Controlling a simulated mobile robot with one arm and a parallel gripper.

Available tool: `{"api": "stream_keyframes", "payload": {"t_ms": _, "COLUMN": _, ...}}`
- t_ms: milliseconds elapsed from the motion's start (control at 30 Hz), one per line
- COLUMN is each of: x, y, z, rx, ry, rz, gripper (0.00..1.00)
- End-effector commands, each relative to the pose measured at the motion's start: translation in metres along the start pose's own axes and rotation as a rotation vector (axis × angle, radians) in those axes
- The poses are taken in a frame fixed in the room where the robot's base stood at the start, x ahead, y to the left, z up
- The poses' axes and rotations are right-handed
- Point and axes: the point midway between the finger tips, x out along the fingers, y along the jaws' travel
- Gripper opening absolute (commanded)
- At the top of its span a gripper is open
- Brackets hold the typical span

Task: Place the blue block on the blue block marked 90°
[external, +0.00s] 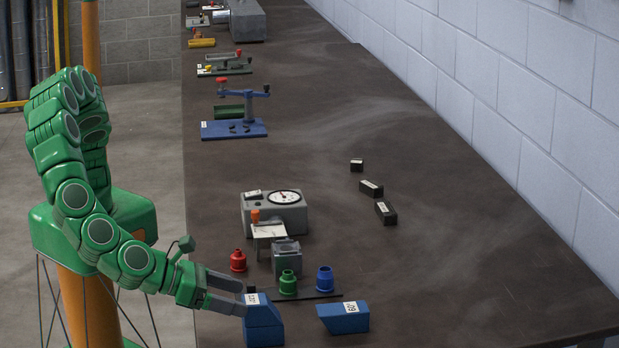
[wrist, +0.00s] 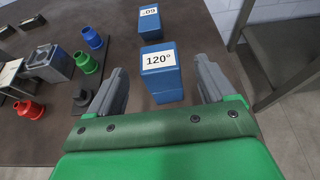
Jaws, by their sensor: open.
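A blue block labelled 120° (wrist: 160,88) stands upright near the table's front edge; it also shows in the external view (external: 264,330). A faint line crosses its side there; I cannot tell whether it is one piece or two stacked. A second blue block (external: 343,320) stands to its right, apart from it, and shows beyond it in the wrist view (wrist: 152,27). Its label is upside down there and looks more like 60 than 90. My gripper (external: 240,297) is open at the 120° block, its fingers (wrist: 160,67) on either side, with gaps visible in the wrist view.
Red (external: 238,260), green (external: 288,283) and blue (external: 324,279) knobbed parts and a grey vise-like block (external: 286,260) stand just behind. A grey gauge box (external: 285,213) is farther back. Several dark blocks (external: 371,188) lie at right. The table (external: 450,270) is clear there.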

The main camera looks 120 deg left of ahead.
Motion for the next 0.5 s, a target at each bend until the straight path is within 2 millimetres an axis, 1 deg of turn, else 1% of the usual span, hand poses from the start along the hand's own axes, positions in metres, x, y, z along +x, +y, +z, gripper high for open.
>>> {"api": "stream_keyframes", "payload": {"t_ms": 33, "x": -0.011, "y": -0.001, "z": 0.001, "rx": -0.001, "ry": 0.000, "rz": -0.003, "gripper": 0.83}}
{"api": "stream_keyframes", "payload": {"t_ms": 200, "x": -0.037, "y": 0.000, "z": 0.000, "rx": 0.001, "ry": 0.000, "rz": -0.002, "gripper": 0.83}}
{"api": "stream_keyframes", "payload": {"t_ms": 333, "x": -0.052, "y": 0.000, "z": -0.001, "rx": 0.001, "ry": 0.000, "rz": 0.001, "gripper": 0.83}}
{"api": "stream_keyframes", "payload": {"t_ms": 500, "x": -0.061, "y": 0.001, "z": 0.000, "rx": 0.001, "ry": -0.001, "rz": 0.003, "gripper": 0.83}}
